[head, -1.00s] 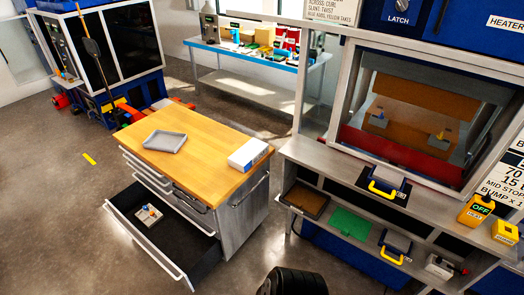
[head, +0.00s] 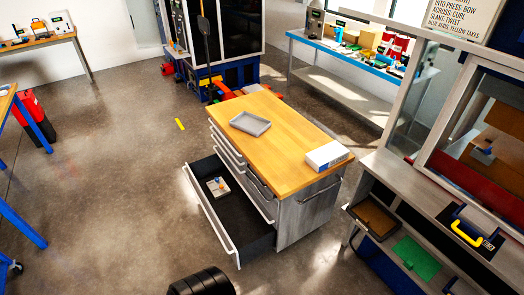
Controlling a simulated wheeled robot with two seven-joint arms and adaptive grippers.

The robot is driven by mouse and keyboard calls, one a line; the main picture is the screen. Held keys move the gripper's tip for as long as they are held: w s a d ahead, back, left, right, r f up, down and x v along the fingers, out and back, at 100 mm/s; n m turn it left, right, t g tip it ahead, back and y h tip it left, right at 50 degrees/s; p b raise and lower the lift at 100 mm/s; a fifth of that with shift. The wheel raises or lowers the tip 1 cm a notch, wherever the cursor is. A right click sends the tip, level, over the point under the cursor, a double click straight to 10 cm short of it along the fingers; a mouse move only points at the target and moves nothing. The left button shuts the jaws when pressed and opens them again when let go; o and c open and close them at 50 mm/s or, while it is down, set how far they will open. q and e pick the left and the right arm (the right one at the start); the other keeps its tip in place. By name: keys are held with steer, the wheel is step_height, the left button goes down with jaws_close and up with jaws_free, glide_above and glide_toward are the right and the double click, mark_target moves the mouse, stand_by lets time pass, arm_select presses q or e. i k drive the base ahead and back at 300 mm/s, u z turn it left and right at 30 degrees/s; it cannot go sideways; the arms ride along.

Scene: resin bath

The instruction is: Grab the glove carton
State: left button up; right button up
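A white carton with a blue side panel (head: 327,156), which looks like the glove carton, lies on the right end of the wooden top of a drawer cabinet (head: 270,125). Its print is too small to read. It lies flat and nothing touches it. Neither of my grippers shows in the head view. Only a dark ribbed part, apparently of my own arm, shows at the bottom edge, well apart from the carton.
A grey tray (head: 250,124) lies on the same top. A press bench (head: 440,215) with a yellow-handled case (head: 466,232) is at right. Floor (head: 110,200) left of the cabinet is clear.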

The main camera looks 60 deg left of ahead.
mark_target(320, 159)
steer(key=u, duration=1.55)
steer(key=i, duration=1.65)
